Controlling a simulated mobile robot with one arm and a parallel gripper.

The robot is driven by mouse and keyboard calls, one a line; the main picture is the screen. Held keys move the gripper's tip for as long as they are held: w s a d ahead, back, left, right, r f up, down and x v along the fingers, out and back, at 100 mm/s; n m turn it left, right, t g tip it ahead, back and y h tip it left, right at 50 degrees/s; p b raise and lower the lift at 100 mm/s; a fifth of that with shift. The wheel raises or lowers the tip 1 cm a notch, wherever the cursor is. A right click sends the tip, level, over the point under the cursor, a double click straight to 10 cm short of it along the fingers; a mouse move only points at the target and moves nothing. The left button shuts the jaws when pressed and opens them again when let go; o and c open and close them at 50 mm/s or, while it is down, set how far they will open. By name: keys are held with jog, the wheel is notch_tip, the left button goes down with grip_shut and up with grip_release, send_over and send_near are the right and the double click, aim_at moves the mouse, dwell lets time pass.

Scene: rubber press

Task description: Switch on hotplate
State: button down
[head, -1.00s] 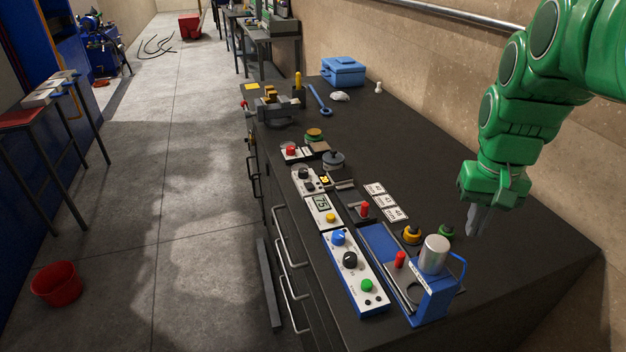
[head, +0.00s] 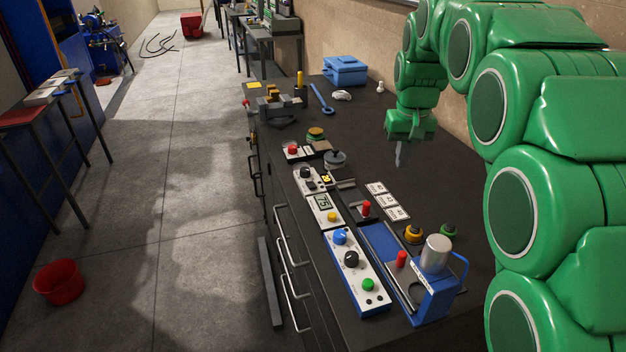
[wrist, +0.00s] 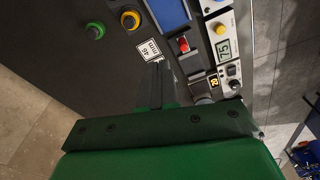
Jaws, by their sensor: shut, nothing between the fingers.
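My green gripper (head: 399,155) hangs over the back right part of the dark bench, fingers pointing down, shut and empty. It touches no control. In the wrist view its fingers (wrist: 157,85) point toward the size cards. No label marks the hotplate clearly. A small white unit with a black knob (head: 306,173) and an amber display (head: 326,180) stands left of the gripper; the amber display also shows in the wrist view (wrist: 213,81). A dark round piece (head: 335,158) sits behind it. I cannot tell whether any of these is the hotplate.
In front are a box reading 75 (head: 323,205), a long panel with blue and black knobs and a green button (head: 368,284), and a blue stand with a metal cylinder (head: 436,253). A red-button box (head: 292,150) stands farther back. The bench near the wall is fairly clear.

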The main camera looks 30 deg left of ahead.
jog(key=w+a+f+n, duration=0.1)
jog(key=w+a+f, duration=0.2)
jog(key=a, duration=0.9)
jog(key=w+a+f+n+y, duration=0.1)
jog(key=w+a+f+n, duration=0.1)
jog(key=a, duration=1)
jog(key=shift+w+a+f+t, duration=0.4)
jog(key=shift+f, duration=0.1)
send_over(312, 186)
jog(key=f, duration=1.2)
jog(key=shift+s+d, duration=0.25)
jog(key=shift+d+f, duration=0.1)
jog(key=shift+f, duration=0.75)
